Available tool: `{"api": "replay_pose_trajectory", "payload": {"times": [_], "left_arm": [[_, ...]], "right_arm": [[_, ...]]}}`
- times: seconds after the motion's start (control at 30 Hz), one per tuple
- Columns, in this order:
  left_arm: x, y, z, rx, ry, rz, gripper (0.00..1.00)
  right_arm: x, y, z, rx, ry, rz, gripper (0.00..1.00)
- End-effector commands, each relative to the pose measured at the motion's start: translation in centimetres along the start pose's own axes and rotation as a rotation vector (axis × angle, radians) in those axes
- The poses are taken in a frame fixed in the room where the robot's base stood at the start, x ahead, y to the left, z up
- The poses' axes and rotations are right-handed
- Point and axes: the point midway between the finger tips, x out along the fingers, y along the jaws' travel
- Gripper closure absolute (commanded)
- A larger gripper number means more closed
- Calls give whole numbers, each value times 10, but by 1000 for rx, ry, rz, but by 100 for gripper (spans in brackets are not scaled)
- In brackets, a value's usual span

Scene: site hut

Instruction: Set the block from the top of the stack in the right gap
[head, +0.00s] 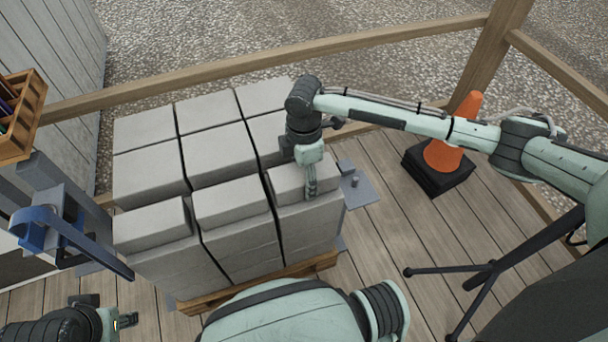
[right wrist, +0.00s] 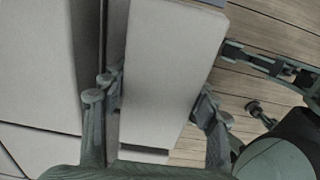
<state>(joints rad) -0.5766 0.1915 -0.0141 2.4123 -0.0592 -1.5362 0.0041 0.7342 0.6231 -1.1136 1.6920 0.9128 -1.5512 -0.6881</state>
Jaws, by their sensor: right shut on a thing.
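Grey blocks are packed in columns as a stack (head: 240,250) on a wooden pallet (head: 312,266). My right gripper (head: 308,182) is at the front right column, shut on the top block there (head: 287,176). In the right wrist view, the held block (right wrist: 168,70) lies between the two fingers of the right gripper (right wrist: 155,103), beside a neighbouring block with a narrow dark slit between. I cannot tell whether it rests on the block below. My left gripper (head: 122,320) is partly in view at the lower left; its jaws are unclear. I cannot make out the right gap.
An orange cone (head: 446,140) on a black base stands right of the stack. A black tripod (head: 485,272) stands at lower right. Wooden rails (head: 400,60) run behind. A blue clamp-like tool (head: 45,230) and a wooden box (head: 20,118) are at the left.

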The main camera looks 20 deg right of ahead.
Motion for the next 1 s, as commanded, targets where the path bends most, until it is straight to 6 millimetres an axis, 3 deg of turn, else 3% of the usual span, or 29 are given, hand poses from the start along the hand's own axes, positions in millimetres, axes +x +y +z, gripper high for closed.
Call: {"api": "replay_pose_trajectory", "payload": {"times": [0.1, 0.13, 0.3, 0.67, 0.77, 1.0], "left_arm": [[0, -1, -1, 0, 2, -1, 60], [0, -1, -1, 0, 2, -1, 60], [1, -1, -2, 0, 3, -2, 60], [3, 0, -3, 0, 3, -1, 60], [2, 0, -2, 0, 2, 0, 60], [2, 0, -2, 0, 1, 0, 60]], "right_arm": [[-2, 2, -1, 0, 2, 4, 100], [-2, 2, -1, 0, 3, 4, 37], [-2, 1, -1, 0, 2, 2, 16], [-2, -1, 0, 0, 0, -2, 16], [-12, 0, 0, 0, 1, 0, 16], [-63, 1, 0, -1, 1, 5, 16]]}}
